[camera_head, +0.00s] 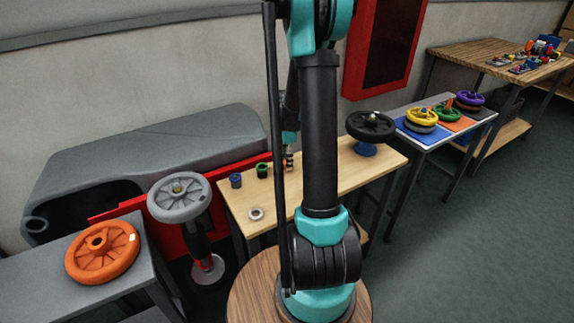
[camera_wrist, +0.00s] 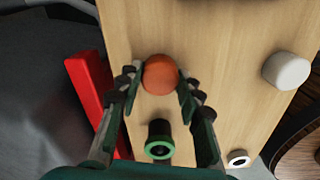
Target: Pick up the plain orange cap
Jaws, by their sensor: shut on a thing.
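The plain orange cap (camera_wrist: 160,74) shows as a round, smooth orange top between the two fingertips of my gripper (camera_wrist: 159,82) in the wrist view. The fingers are shut on it, one on each side, over the light wooden table (camera_wrist: 235,25). In the head view my gripper (camera_head: 289,159) is at the table, mostly behind my arm, and only a bit of orange shows there. I cannot tell whether the cap touches the table.
A green-rimmed dark cap (camera_wrist: 160,140) stands close to the orange one, between my fingers' bases in view. A white cap (camera_wrist: 287,70) and white ring (camera_wrist: 238,158) lie to the right. A blue cap (camera_head: 235,181) and black handwheel (camera_head: 370,127) share the table.

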